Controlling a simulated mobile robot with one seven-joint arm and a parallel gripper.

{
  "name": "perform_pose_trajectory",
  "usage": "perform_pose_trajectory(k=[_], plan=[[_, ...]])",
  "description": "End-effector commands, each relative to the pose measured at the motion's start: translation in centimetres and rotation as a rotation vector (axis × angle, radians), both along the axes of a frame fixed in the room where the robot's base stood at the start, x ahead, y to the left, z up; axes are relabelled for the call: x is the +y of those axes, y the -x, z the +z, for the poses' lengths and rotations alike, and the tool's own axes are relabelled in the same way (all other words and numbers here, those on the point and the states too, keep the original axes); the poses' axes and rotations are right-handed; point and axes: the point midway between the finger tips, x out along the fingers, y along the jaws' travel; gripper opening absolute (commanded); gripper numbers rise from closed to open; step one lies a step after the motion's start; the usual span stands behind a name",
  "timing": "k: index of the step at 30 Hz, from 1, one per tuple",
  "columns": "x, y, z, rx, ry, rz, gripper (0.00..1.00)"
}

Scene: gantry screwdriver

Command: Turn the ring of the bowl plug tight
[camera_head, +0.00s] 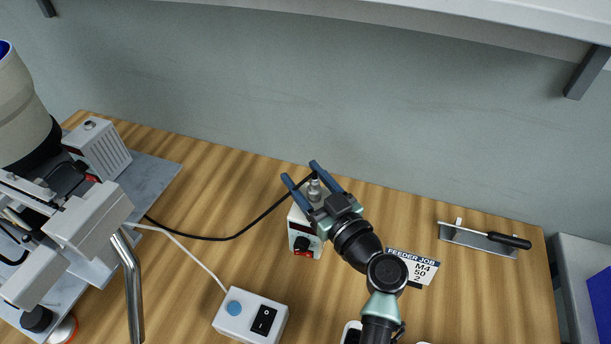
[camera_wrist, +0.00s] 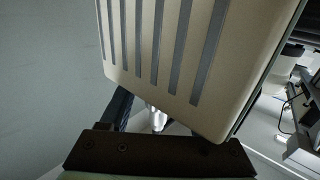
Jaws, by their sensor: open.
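The bowl plug (camera_head: 315,187) is a small silver metal plug with a ring, at the top of a small white control box (camera_head: 304,232) in the head view. A black cable (camera_head: 240,233) runs from it to the left. My gripper (camera_head: 300,171) is open, its two blue fingers reaching on either side of the plug. I cannot tell whether they touch the ring. In the wrist view, a silver metal part (camera_wrist: 156,119) shows between the fingers, partly hidden by a large pale ribbed housing (camera_wrist: 170,50). How far the ring is turned cannot be seen.
A feeder bowl machine (camera_head: 25,120) stands at the left. A switch box (camera_head: 250,316) with a blue button is in front. A "FEEDER JOB" card (camera_head: 413,267) and a black-handled screwdriver (camera_head: 500,239) on a metal holder lie to the right. A wall rises behind, with a shelf above.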

Motion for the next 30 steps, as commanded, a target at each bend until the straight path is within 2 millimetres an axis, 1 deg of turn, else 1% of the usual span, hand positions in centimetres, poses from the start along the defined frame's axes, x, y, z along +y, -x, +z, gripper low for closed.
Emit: perform_pose_trajectory(k=[1, 2, 3, 5, 9, 12, 23, 30], plan=[[-0.01, 0.01, 0.01, 0.0, 0.0, 0.0, 0.63], [-0.01, 0.01, 0.01, 0.0, 0.0, 0.0, 0.59], [-0.01, 0.02, 0.01, 0.0, 0.0, 0.0, 0.52], [-0.01, 0.02, 0.02, 0.0, 0.0, 0.0, 0.41], [-0.02, 0.03, 0.02, 0.0, 0.0, 0.0, 0.16], [-0.02, 0.03, 0.02, 0.0, 0.0, 0.0, 0.0], [-0.02, -0.01, -0.05, 0.001, -0.002, -0.019, 0.0], [-0.1, -0.14, -0.22, 0.004, 0.0, -0.124, 0.0]])
